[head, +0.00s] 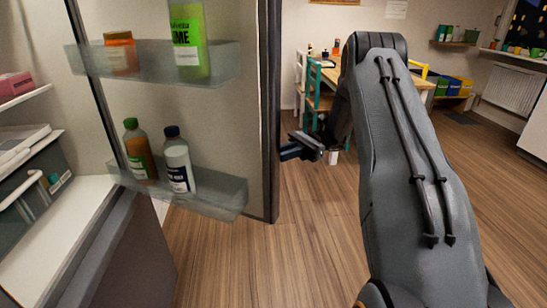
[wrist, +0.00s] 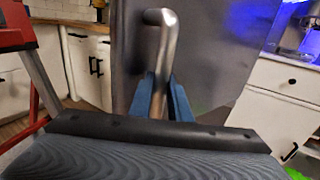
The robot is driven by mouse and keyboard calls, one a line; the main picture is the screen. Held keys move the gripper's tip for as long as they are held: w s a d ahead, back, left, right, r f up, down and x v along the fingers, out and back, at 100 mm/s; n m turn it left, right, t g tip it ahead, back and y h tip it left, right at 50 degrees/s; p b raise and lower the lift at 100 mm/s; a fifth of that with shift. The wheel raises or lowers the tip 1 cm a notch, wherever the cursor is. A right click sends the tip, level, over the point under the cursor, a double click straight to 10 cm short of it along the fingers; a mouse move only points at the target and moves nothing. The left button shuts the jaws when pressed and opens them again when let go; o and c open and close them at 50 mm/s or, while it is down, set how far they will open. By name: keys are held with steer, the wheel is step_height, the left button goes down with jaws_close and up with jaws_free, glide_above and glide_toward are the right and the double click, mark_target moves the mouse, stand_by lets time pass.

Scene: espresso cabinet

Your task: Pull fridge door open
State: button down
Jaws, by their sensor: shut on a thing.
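The fridge door (head: 268,120) stands wide open in the head view, with its inner side and two clear shelves facing me. Its grey outer face (wrist: 205,60) fills the middle of the wrist view. The metal handle (wrist: 167,45) on that face runs down between the blue fingers of my gripper (wrist: 161,98). My gripper is shut on the handle. In the head view my gripper (head: 302,147) shows at the door's outer edge, and the handle is hidden there behind the door.
The upper door shelf (head: 155,66) and lower door shelf (head: 220,190) hold bottles and a jar. Fridge shelves (head: 60,225) are at left. A table with a chair (head: 318,95) stands at the back. Wooden floor (head: 315,215) is clear near the door.

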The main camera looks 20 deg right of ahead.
steer(key=shift+w+a, duration=0.15)
steer(key=shift+a, duration=0.05)
steer(key=c, duration=1.6)
jaws_free()
steer(key=shift+a, duration=0.15)
steer(key=shift+c, duration=0.2)
steer(key=shift+d, duration=0.3)
steer(key=shift+r, duration=0.1)
